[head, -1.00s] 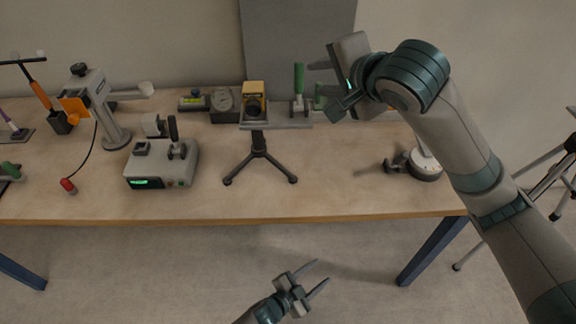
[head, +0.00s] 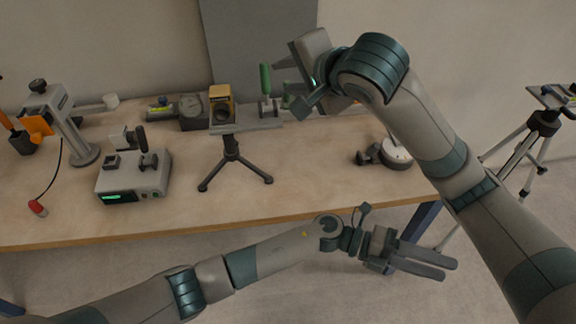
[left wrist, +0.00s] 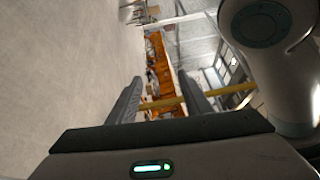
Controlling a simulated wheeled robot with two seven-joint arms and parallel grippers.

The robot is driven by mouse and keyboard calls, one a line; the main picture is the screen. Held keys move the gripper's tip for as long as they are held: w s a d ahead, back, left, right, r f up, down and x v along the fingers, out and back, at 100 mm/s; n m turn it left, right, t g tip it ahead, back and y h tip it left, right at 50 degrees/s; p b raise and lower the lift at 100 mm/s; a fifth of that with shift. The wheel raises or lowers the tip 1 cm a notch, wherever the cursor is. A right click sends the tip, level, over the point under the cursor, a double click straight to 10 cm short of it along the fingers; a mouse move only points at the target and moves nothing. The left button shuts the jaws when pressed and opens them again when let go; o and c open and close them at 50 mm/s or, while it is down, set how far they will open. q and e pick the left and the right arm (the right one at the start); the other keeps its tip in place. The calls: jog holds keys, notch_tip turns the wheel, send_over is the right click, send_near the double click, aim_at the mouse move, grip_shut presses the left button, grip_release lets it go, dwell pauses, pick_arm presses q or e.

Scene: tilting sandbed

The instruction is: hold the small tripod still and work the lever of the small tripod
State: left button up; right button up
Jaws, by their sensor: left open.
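The small tripod (head: 232,149) stands upright on the table, black, three legs spread. It carries a grey crossbar (head: 247,127) and a yellow box (head: 221,101) with a dark round opening. A green upright handle (head: 265,79) rises at the crossbar's right part; I cannot tell whether it is fixed to the tripod or stands behind. My right gripper (head: 288,85) is open, just right of that handle, apparently apart from it. My left gripper (head: 448,268) is open and empty, in front of the table edge, well right of the tripod. Its spread fingers show in the left wrist view (left wrist: 160,100).
A grey box device (head: 135,180) with a green display stands left of the tripod. A round-based item (head: 394,153) lies right on the table. A larger tripod (head: 543,125) stands on the floor. The table's front middle is clear.

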pick_arm(q)
jog(key=s+a+f+m+g+y, duration=0.1)
jog(key=s+a+m+g+y, duration=0.3)
jog(key=s+m+y, duration=0.7)
jog(key=w+a+f+m+t+y, duration=0.3)
jog(key=a+m+y, duration=0.1)
jog(key=a, duration=0.3)
jog(key=w+a+f+m+t+y, duration=0.2)
jog(key=a+m+t+y, duration=0.15)
jog(key=a, duration=0.35)
jog(key=w+a+r+m+t+y, duration=0.35)
jog(key=w+a+t, duration=0.35)
jog(key=w+a, duration=0.4)
jog(key=w+a+r+m+t+y, duration=0.1)
jog(key=w+a+r+t, duration=0.2)
jog(key=w+r, duration=0.3)
jog(key=w+a+r+t+y, duration=0.2)
jog(key=w+a+r+t, duration=0.2)
jog(key=w+r+t, duration=0.1)
jog(key=shift+w+a+r+m, duration=0.2)
jog(key=shift+w+r+m, duration=0.3)
jog(key=shift+w, duration=0.65)
jog(key=shift+t, duration=0.25)
